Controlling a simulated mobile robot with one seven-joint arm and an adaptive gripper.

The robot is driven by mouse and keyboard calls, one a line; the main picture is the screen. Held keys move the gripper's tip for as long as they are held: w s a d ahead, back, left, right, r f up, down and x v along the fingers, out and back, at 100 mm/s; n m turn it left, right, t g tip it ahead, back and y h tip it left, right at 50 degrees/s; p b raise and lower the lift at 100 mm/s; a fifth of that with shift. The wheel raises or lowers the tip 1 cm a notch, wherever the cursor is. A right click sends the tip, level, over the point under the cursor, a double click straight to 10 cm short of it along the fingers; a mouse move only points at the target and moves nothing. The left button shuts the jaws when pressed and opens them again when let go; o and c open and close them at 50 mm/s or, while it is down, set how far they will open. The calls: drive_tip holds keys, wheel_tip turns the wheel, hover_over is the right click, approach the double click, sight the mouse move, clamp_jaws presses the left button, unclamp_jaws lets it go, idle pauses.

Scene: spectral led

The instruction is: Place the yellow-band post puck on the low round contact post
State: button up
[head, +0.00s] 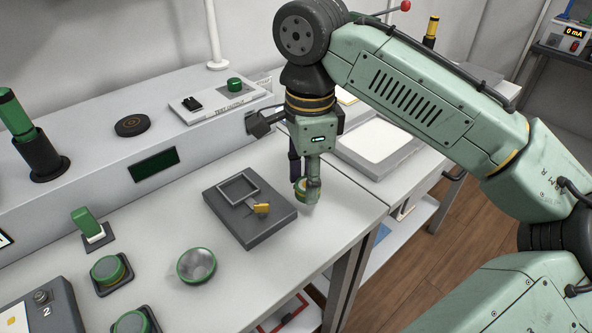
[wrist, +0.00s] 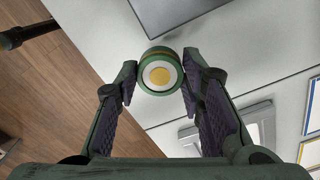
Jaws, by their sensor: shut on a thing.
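My gripper (head: 307,186) points down near the bench's right edge, to the right of a dark grey block. It is shut on the yellow-band post puck (head: 299,190), a green round piece partly hidden by a finger. In the wrist view the puck (wrist: 159,75) sits between the fingertips and shows a white face with a yellow centre. I cannot tell how far it is above the bench. A low black round disc with a copper-coloured ring (head: 132,124) lies on the raised back shelf at left. It looks like the low round contact post, and its top is bare.
The dark grey block (head: 250,232) with a square frame and yellow piece stands left of my gripper. A green-rimmed round dish (head: 196,265) and a green puck-like piece (head: 108,269) lie at front left. A tall green-topped cylinder (head: 36,150) stands left of the disc.

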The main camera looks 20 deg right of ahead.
sight(299, 179)
drive_tip(key=w, duration=0.4)
drive_tip(key=shift+w+d+f+p, duration=0.25)
drive_tip(key=shift+w+p, duration=0.1)
drive_tip(key=shift+p, duration=0.05)
drive_tip(key=shift+f+p, duration=0.35)
drive_tip(key=shift+f, duration=1.4)
drive_tip(key=shift+f, duration=0.2)
drive_tip(key=o, duration=1.2)
drive_tip(key=shift+r, duration=0.1)
